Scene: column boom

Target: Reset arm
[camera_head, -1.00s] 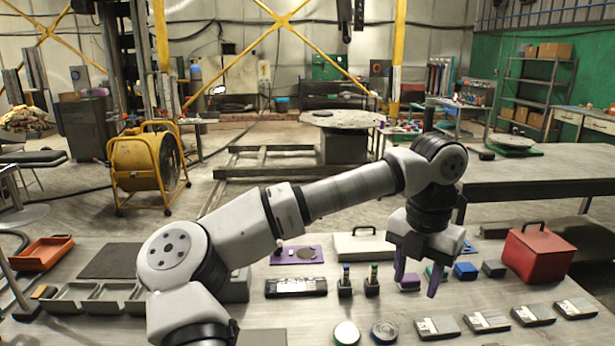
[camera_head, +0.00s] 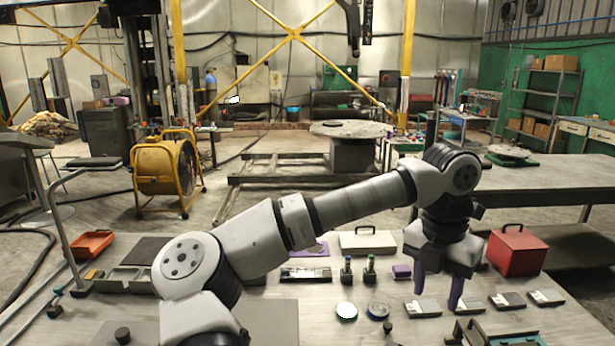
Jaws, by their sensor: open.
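My gripper (camera_head: 436,290) hangs from my raised arm at the right of the table, with its two purple fingers pointing down. The fingers are apart and nothing shows between them. They appear in front of the row of flat grey boxes (camera_head: 507,301); whether they touch anything cannot be told. My arm stretches across the middle of the view and hides part of the table behind it.
The table (camera_head: 275,320) holds a red box (camera_head: 516,252), a white case (camera_head: 367,243), an orange tray (camera_head: 92,244), two round discs (camera_head: 346,310), two small bottles (camera_head: 370,270) and a green-grey device (camera_head: 497,334). A yellow fan (camera_head: 166,172) stands behind.

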